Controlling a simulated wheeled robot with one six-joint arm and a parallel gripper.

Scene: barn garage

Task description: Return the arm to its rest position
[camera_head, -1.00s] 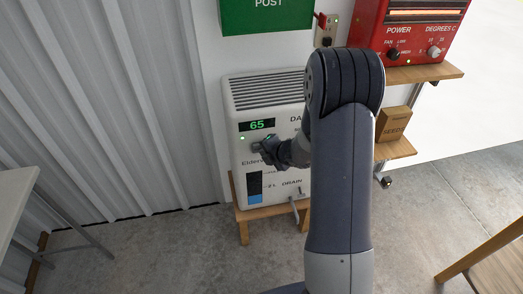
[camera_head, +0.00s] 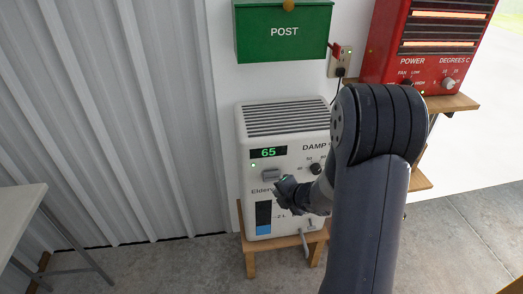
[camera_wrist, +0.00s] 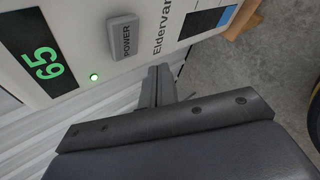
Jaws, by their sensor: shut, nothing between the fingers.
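My arm (camera_head: 375,190) reaches forward from the lower right of the head view, bent at a dark upper joint. My gripper (camera_head: 279,187) is shut and empty, just below and right of the grey power button (camera_head: 271,175) on a white dehumidifier (camera_head: 245,200). In the wrist view, my gripper's shut fingers (camera_wrist: 158,76) point towards the white front panel, with the POWER button (camera_wrist: 123,38) visible beyond them. A small gap seems to lie between fingers and panel. The green display (camera_head: 268,153) reads 65, and a small green light (camera_wrist: 94,77) is lit.
The dehumidifier stands on a low wooden stand (camera_head: 251,263) against the wall. A green POST box (camera_head: 285,45) and a socket (camera_head: 340,62) are above. A red heater (camera_head: 425,70) sits on a shelf (camera_head: 455,103) at right. A white table (camera_head: 20,215) is at left.

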